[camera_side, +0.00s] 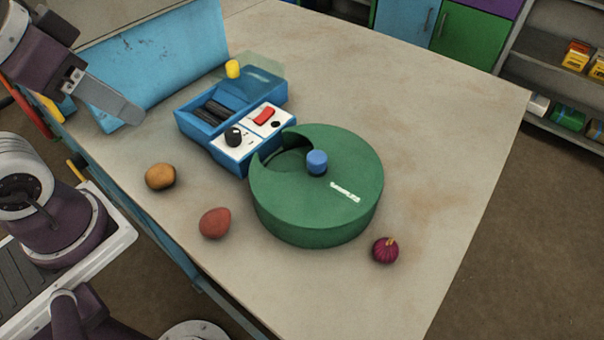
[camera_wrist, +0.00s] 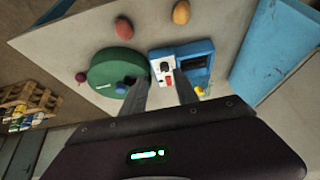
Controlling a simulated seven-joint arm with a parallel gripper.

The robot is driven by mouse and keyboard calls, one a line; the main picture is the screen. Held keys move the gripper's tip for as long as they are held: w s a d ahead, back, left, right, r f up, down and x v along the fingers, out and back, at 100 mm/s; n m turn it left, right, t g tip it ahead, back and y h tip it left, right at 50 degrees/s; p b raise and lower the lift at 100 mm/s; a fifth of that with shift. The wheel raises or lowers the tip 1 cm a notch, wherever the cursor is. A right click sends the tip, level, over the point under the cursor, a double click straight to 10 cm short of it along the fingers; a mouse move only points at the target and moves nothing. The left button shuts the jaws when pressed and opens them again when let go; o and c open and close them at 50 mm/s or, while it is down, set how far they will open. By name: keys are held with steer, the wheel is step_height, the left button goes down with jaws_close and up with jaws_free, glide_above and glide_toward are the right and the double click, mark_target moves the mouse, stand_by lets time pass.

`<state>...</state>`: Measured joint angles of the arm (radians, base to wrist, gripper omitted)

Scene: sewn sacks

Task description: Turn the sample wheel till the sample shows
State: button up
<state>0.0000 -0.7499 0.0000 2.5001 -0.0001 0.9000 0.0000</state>
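The sample wheel is a round green drum (camera_side: 335,205) with a blue knob (camera_side: 317,161) on its top and a white label at the front right. A notch in its top opens at the back left. The inside looks dark, and I cannot make out a sample there. My gripper (camera_side: 128,112) is at the upper left of the side view, away from the wheel. In the wrist view its two fingers (camera_wrist: 163,77) stand apart with nothing between them.
A blue device (camera_side: 218,137) with a red switch (camera_side: 264,116), black dial and yellow knob (camera_side: 233,69) stands against the wheel's back left. An orange-brown fruit (camera_side: 160,177), a red one (camera_side: 214,223) and a purple onion-like one (camera_side: 385,250) lie around. A blue panel (camera_side: 150,60) stands behind. The table's right side is clear.

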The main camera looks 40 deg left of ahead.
steer(key=o, duration=0.3)
steer(key=shift+w+d+r, duration=0.1)
steer(key=shift+w+r, duration=0.05)
steer(key=shift+w, duration=0.15)
steer(key=shift+o, duration=0.2)
steer(key=m+g, duration=0.5)
steer(key=m, duration=0.2)
glide_above(317, 156)
steer(key=f, duration=0.7)
steer(key=shift+s+a+f, duration=0.1)
steer(key=shift+a, duration=0.15)
steer(key=shift+g, duration=0.3)
steer(key=f, duration=0.6)
steer(key=shift+d+f, duration=0.3)
steer(key=shift+f, duration=0.55)
jaws_close()
